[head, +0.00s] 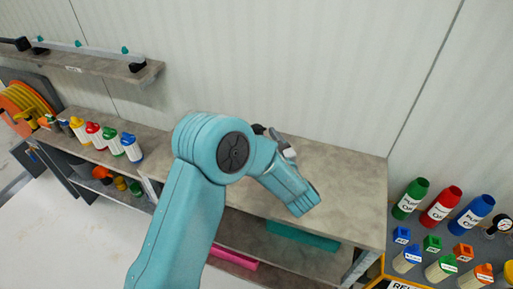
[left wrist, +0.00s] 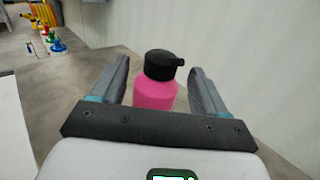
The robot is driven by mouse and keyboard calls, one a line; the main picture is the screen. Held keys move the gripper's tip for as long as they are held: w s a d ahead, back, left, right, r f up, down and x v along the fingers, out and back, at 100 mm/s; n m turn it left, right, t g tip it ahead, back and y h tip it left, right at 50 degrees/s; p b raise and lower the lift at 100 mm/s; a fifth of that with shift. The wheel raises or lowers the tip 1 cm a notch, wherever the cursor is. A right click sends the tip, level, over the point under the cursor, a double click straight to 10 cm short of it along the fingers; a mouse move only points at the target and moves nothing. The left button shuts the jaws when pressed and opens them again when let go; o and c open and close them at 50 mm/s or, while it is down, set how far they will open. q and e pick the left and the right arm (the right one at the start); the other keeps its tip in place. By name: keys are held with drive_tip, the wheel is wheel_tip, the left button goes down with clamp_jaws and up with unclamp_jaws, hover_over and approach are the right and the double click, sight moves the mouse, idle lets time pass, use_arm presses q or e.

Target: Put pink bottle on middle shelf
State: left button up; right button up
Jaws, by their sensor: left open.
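The pink bottle (left wrist: 155,92) with a black cap stands upright on the grey top surface in the left wrist view. It is between the two fingers of my left gripper (left wrist: 160,68), which is open, with gaps visible at both sides. In the head view my left gripper (head: 276,141) is over the back of the worktop and mostly hidden by my wrist; the bottle's pink body is hidden there. The middle shelf (head: 290,255) lies below the worktop and is partly covered by my arm. My right gripper is not in view.
Several labelled bottles (head: 110,140) stand on the left bench. Coloured bottles (head: 440,205) stand on a right-hand rack. The worktop's right part is clear.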

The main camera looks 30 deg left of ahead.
sight(254, 124)
use_arm(q)
drive_tip(key=shift+w+a+r, duration=0.15)
drive_tip(key=shift+w+a, duration=0.1)
drive_tip(key=shift+a, duration=0.4)
drive_tip(key=p+x, duration=0.1)
drive_tip(key=x, duration=0.3)
drive_tip(key=shift+w+a, duration=0.15)
drive_tip(key=shift+w, duration=0.1)
drive_tip(key=shift+r, duration=0.1)
clamp_jaws()
